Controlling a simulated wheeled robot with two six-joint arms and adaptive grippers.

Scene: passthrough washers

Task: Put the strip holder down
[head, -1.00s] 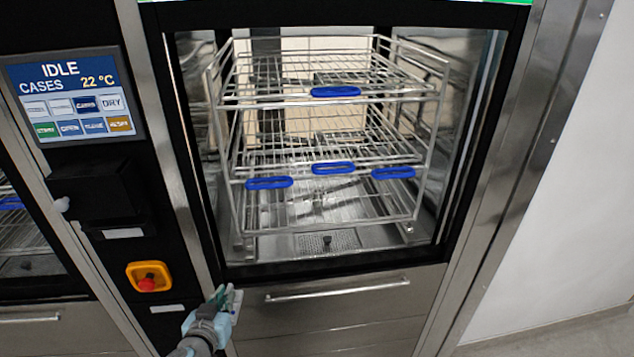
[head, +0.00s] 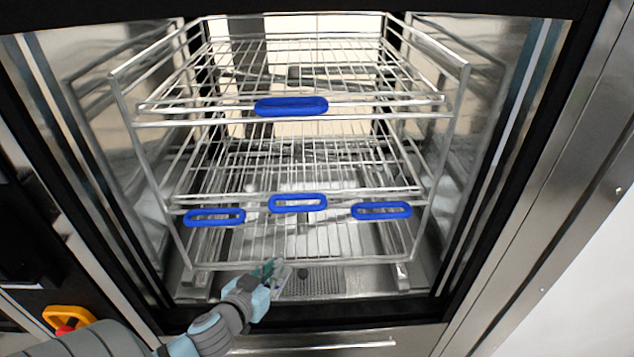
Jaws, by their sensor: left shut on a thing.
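My left gripper (head: 270,277) reaches in from the lower left, over the front sill of the open washer chamber. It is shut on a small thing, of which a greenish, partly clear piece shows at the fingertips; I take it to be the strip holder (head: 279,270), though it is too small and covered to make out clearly. It appears in front of the lowest part of the wire rack (head: 440,190); I cannot tell whether it touches anything. My right gripper is not in view.
The wire rack has several levels with blue handles, one on the upper shelf (head: 292,106) and more lower down (head: 298,203). A perforated drain plate (head: 318,284) lies in the chamber floor. A drawer handle (head: 350,345) is below, and an orange-and-red stop button (head: 68,318) at lower left.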

